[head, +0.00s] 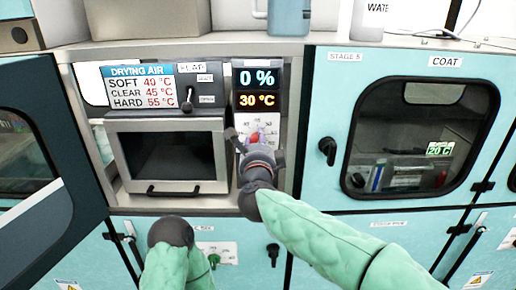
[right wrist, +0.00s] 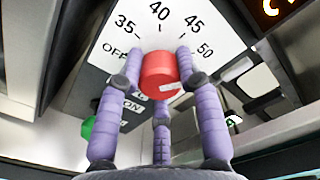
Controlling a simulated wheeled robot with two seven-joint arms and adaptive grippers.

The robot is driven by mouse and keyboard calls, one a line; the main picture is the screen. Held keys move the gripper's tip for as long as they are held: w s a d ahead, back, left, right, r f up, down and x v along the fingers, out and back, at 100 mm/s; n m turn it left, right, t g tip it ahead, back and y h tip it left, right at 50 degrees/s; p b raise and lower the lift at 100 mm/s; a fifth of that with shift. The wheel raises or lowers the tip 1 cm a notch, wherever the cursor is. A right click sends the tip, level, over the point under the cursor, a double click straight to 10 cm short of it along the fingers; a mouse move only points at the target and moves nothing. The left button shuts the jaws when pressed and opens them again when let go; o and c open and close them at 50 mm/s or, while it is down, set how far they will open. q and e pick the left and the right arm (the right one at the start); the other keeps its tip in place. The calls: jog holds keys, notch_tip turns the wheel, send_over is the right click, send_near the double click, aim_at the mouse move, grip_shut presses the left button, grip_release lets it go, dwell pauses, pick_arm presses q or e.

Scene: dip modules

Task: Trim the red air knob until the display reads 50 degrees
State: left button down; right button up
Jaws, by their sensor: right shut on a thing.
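The red air knob (right wrist: 158,76) sits on a white dial plate (right wrist: 180,25) marked OFF, 35, 40, 45 and 50. A pale mark shows on the lower right of the knob's face. My right gripper (right wrist: 158,85) is shut on the knob, its purple fingers around it. My left gripper is out of view; only part of that arm shows at the bottom.
A drying air card (head: 140,88) lists SOFT 40, CLEAR 45 and HARD 55 °C. A flap lever (head: 187,100) and an oven-like door (head: 168,155) are left of the dial. The coat cabinet (head: 420,140) stands right. A green knob (right wrist: 87,127) shows in the wrist view.

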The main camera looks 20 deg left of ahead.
jog(key=shift+s+a+f+m, duration=0.1)
jog(key=shift+a+f+m, duration=0.15)
jog(key=shift+f+m, duration=0.2)
jog(key=shift+r+b, duration=0.2)
jog(key=shift+b, duration=0.1)
jog(key=o, duration=1.1)
jog(key=shift+a+r, duration=0.1)
jog(key=shift+o, duration=0.2)
jog(key=shift+d+r+m, duration=0.15)
jog(key=shift+d+m, duration=0.05)
jog(key=shift+m, duration=0.05)
jog(key=v, duration=1.2)
